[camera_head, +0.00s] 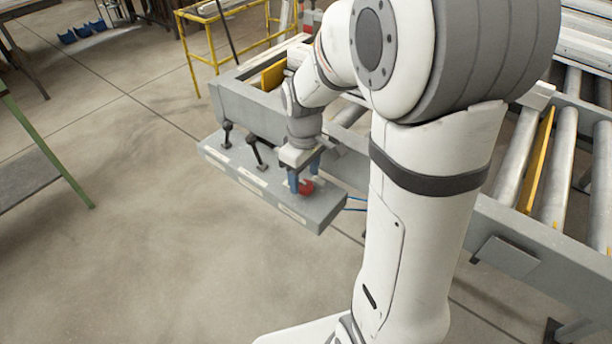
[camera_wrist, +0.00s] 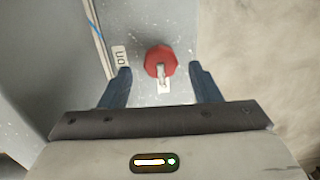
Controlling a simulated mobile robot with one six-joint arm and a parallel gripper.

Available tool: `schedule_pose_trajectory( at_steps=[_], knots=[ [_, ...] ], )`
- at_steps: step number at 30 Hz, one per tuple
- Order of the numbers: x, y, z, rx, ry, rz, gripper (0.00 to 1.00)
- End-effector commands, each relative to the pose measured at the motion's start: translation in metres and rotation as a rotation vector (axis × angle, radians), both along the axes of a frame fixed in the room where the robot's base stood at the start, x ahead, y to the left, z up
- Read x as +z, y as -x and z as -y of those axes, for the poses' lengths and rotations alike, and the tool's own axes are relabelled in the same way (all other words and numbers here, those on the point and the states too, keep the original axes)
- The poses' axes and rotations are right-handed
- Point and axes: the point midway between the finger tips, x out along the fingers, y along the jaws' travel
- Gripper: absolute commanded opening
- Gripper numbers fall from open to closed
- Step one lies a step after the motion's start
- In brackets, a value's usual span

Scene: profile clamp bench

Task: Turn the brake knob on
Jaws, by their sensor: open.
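The brake knob (camera_head: 306,187) is red and sits near the right end of a grey control panel (camera_head: 321,207). In the wrist view the red knob (camera_wrist: 159,61) has a pale pointer bar aimed at the bottom of the picture. A label reading "on" (camera_wrist: 120,55) lies to the left of the knob, turned sideways. A second small label below the knob is partly covered by the pointer. My gripper (camera_head: 305,188) is over the knob. In the wrist view its two blue fingers (camera_wrist: 165,72) are apart, one on each side of the knob, with gaps.
Two black levers (camera_head: 257,152) (camera_head: 227,133) stand on the panel to the left of my gripper. A roller conveyor (camera_head: 506,165) with yellow strips runs behind and to the right. A yellow railing (camera_head: 198,60) stands at the back. The floor in front is clear.

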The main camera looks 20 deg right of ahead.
Motion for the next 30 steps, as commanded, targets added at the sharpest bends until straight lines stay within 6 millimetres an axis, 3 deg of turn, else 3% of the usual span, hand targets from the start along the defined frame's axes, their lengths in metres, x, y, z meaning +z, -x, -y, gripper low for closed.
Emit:
schedule_pose_trajectory(
  at_steps=[5, 13, 30],
  knots=[
    [-0.0138, 0.0004, 0.0003, -0.001, 0.0, 0.0, 0.57],
    [-0.0151, 0.0004, 0.0005, -0.002, 0.0, 0.0, 0.57],
    [-0.0146, 0.0001, 0.0072, -0.007, 0.0, 0.001, 0.13]
  ],
)
